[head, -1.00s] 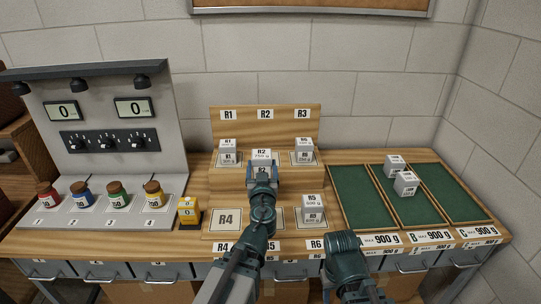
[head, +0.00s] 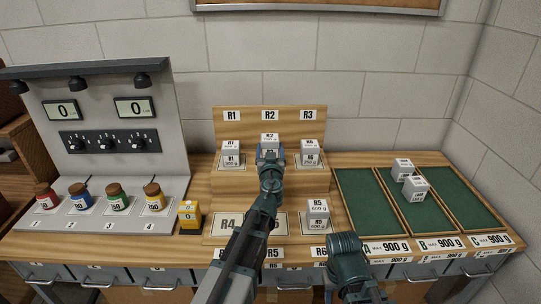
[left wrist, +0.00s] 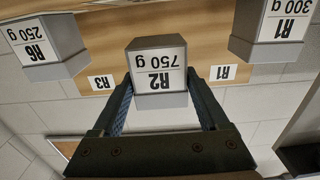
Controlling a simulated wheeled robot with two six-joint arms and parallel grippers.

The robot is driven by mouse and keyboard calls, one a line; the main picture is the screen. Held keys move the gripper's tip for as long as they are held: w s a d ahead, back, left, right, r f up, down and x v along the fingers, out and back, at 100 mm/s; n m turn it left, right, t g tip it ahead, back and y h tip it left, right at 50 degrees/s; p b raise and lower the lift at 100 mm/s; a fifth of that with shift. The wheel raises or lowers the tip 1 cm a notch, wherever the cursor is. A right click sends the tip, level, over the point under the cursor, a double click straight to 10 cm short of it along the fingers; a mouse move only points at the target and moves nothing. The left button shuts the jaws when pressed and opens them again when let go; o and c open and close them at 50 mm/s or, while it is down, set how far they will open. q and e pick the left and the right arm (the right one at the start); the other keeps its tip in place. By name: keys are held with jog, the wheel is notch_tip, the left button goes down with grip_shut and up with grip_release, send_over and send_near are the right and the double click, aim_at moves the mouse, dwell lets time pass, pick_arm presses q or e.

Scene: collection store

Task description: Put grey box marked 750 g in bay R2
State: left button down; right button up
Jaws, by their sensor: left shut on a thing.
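The grey box marked R2 750 g (head: 270,139) is at the middle of the upper rack step, in front of the R2 label (head: 270,115). My left gripper (head: 269,156) is shut on it. In the left wrist view the box (left wrist: 157,70) sits between both fingers (left wrist: 160,95), its label upside down. I cannot tell whether the box rests on the step or hangs just above it.
A box marked R1 300 g (head: 231,151) stands close on the left, and one marked R6 250 g (head: 307,152) on the right below R3. A box marked R5 (head: 318,213) stands on the lower step. Two boxes (head: 415,189) are at the green trays.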

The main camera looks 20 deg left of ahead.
pick_arm(q)
jog(key=x, duration=0.2)
jog(key=shift+w+d+f, duration=0.1)
jog(key=shift+w+f, duration=0.1)
jog(key=shift+w, duration=0.2)
jog(key=f+b, duration=0.3)
jog(key=shift+s, duration=0.2)
jog(key=shift+f+b, duration=0.25)
jog(key=shift+b, duration=0.1)
jog(key=shift+f, duration=0.1)
grip_release()
jog(key=shift+s, duration=0.1)
jog(key=v, duration=1.2)
